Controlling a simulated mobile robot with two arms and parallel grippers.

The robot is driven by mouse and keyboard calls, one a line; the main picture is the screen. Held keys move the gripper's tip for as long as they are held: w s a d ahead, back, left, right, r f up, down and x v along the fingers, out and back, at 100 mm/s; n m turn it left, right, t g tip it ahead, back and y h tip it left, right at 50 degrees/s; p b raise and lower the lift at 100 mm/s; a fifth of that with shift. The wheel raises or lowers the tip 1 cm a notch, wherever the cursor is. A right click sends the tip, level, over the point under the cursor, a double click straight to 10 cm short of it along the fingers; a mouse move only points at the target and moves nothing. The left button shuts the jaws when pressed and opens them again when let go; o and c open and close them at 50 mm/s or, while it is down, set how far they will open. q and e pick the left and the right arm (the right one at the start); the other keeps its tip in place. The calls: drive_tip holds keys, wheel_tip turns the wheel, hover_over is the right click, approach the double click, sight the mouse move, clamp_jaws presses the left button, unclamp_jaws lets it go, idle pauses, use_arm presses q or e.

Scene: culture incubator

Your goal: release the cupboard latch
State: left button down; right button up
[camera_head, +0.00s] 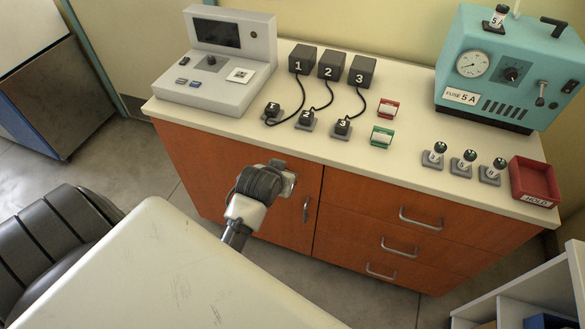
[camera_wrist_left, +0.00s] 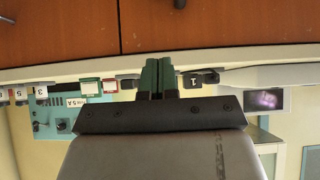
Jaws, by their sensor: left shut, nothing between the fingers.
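The orange cupboard door (camera_head: 225,170) is closed at the left of the bench front, with an upright metal handle (camera_head: 306,210) near its right edge. I cannot make out a separate latch. My left gripper (camera_head: 287,183) is in front of the door's upper part, left of and above the handle; its fingers are mostly hidden in the head view. In the upside-down left wrist view, the green fingers (camera_wrist_left: 158,75) are together and empty. The handle tip (camera_wrist_left: 180,3) shows at that picture's top, apart from the fingers. My right gripper is not in view.
Drawers (camera_head: 410,225) with bar handles stand right of the door. On the bench top (camera_head: 335,170) are a grey console (camera_head: 225,100), numbered black blocks (camera_head: 328,68), a teal fuse machine (camera_head: 510,70) and a red tray (camera_head: 533,180). Floor lies open before the drawers.

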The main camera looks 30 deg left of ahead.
use_arm(q)
drive_tip(key=s+f+x, duration=0.2)
drive_tip(key=x, duration=1)
drive_tip(key=shift+w+d+f, duration=0.3)
drive_tip(key=shift+f, duration=0.05)
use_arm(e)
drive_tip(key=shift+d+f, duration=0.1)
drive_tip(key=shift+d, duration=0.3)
use_arm(q)
drive_tip(key=shift+a+f, duration=0.1)
drive_tip(key=shift+a, duration=0.1)
